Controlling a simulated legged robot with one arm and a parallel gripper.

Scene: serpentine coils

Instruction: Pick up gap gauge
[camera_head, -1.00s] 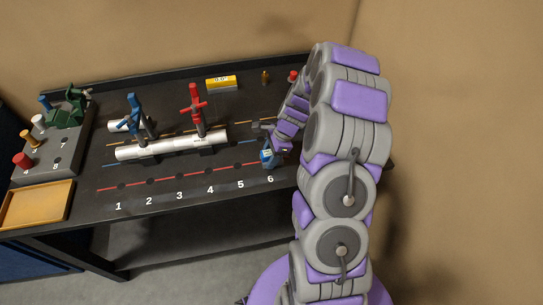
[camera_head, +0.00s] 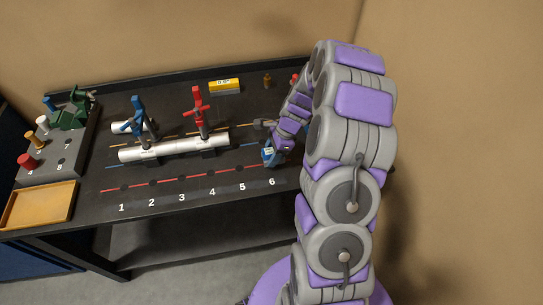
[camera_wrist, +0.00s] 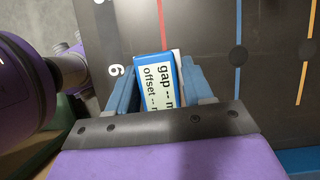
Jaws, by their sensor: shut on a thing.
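The gap gauge (camera_wrist: 158,88) is a small blue block with a pale screen reading "gap" and "offset" in the wrist view. It sits between the blue fingers of my gripper (camera_wrist: 160,85), which is shut on it. In the head view the gauge (camera_head: 268,153) shows small and blue near the number 6, with my gripper (camera_head: 272,150) around it. I cannot tell whether the gauge touches the table.
A white pipe (camera_head: 172,146) with a blue valve (camera_head: 136,116) and a red valve (camera_head: 199,107) lies left of my gripper. A yellow level (camera_head: 225,86) is at the back. A grey rack (camera_head: 75,151) and a tan tray (camera_head: 40,204) are at far left.

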